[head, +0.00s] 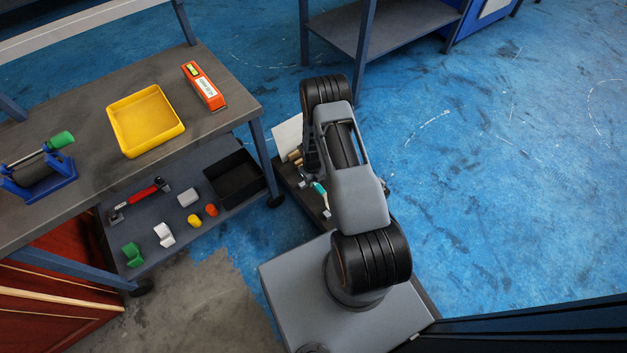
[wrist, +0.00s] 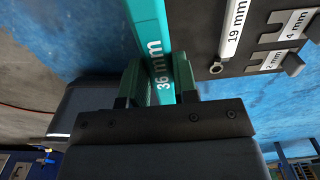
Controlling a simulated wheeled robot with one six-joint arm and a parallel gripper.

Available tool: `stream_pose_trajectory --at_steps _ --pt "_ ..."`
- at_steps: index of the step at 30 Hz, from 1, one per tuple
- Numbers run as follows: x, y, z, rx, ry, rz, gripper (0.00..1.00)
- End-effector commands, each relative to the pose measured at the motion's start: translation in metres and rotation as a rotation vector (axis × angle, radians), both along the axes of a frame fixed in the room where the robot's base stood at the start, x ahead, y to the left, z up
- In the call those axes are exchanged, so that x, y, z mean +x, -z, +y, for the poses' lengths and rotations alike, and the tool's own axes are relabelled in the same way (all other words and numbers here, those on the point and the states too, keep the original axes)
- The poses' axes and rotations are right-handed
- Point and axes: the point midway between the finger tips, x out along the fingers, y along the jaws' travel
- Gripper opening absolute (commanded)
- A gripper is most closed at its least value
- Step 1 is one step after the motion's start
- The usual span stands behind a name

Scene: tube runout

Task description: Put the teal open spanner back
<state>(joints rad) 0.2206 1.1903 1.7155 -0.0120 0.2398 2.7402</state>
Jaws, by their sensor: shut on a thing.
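The teal spanner (wrist: 152,35), marked "36 mm", runs up out of the top of the wrist view, so its far end is out of sight. My gripper (wrist: 158,78) is shut on it, with one finger on each side of the handle. In the head view a small bit of teal (head: 320,189) shows beside my arm, which hides most of the gripper. A dark tool panel (wrist: 222,62) is to the right of the spanner in the wrist view. The spanner looks apart from the panel's labelled fittings.
The panel carries a white "19 mm" spanner (wrist: 235,28) and holders labelled "4 mm" (wrist: 290,25) and "2 mm" (wrist: 272,60). A workbench with a yellow tray (head: 147,122) and an orange level (head: 203,86) stands left. Blue floor on the right is clear.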

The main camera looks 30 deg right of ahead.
Motion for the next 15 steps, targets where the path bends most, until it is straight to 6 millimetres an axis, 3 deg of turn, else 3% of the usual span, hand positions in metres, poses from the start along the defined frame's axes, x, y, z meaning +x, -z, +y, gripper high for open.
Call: stream_pose_trajectory --at_steps 15 --pt "-0.001 0.053 -0.001 0.000 0.001 0.001 0.00"
